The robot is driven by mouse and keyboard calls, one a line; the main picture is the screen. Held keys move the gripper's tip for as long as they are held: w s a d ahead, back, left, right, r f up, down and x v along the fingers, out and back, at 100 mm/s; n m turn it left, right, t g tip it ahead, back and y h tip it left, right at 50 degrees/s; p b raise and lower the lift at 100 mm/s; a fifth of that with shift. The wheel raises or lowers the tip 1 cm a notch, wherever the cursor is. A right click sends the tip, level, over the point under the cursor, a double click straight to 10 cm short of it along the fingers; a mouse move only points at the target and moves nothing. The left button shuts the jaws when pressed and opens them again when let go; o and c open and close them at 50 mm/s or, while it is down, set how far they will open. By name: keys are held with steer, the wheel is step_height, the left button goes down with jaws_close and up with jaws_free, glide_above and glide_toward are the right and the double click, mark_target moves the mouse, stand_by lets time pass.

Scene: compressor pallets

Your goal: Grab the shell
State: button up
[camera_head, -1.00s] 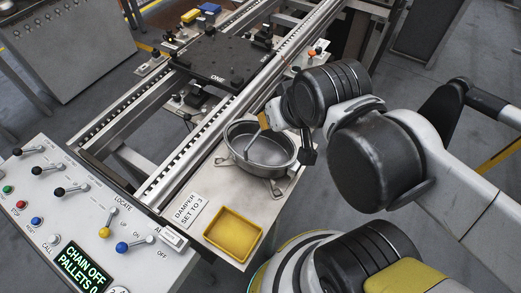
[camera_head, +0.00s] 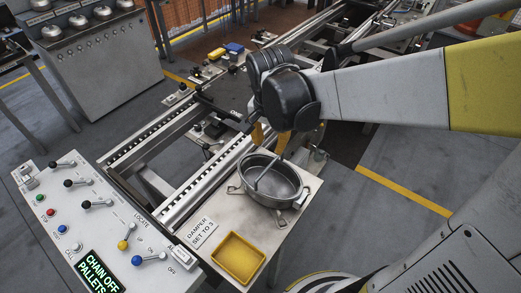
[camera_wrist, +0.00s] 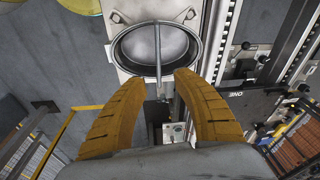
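The shell appears to be the round grey metal bowl (camera_head: 284,184) with small feet, upright on a side plate; it also shows at the top of the wrist view (camera_wrist: 155,50). A thin metal rod (camera_head: 265,177) leans in it, and in the wrist view the rod (camera_wrist: 158,60) runs from the bowl toward the space between my fingers. My gripper (camera_head: 270,146) is just behind and above the bowl's far rim. In the wrist view its two yellow fingers (camera_wrist: 164,80) are apart, with nothing clearly held. Whether a finger touches the rod or rim I cannot tell.
A yellow tray (camera_head: 238,258) and a damper sign (camera_head: 203,233) lie on the side plate (camera_head: 268,222). The lever panel (camera_head: 90,215) is at left. Conveyor rails (camera_head: 205,180) run behind the bowl. A cabinet (camera_head: 100,70) with silver domes stands at upper left.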

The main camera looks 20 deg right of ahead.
mark_target(270, 165)
steer(key=shift+w+a+f+m+g, duration=0.1)
steer(key=shift+w+f+m+g, duration=0.15)
steer(key=shift+f+m, duration=0.25)
steer(key=shift+w+a+f+m+g, duration=0.15)
steer(key=shift+f+m+g, duration=0.1)
steer(key=shift+f+m, duration=0.2)
steer(key=f, duration=0.1)
steer(key=f+b, duration=0.1)
steer(key=f, duration=0.3)
steer(key=shift+w+d, duration=0.25)
steer(key=shift+d, duration=0.1)
steer(key=shift+w+d+f+b, duration=0.1)
steer(key=shift+d+f+b, duration=0.15)
steer(key=shift+f+b, duration=0.85)
steer(key=shift+d+f+b, duration=0.2)
steer(key=shift+f+b, duration=0.15)
steer(key=shift+f, duration=1.3)
steer(key=shift+f+b, duration=0.25)
steer(key=shift+b, duration=0.05)
jaws_close()
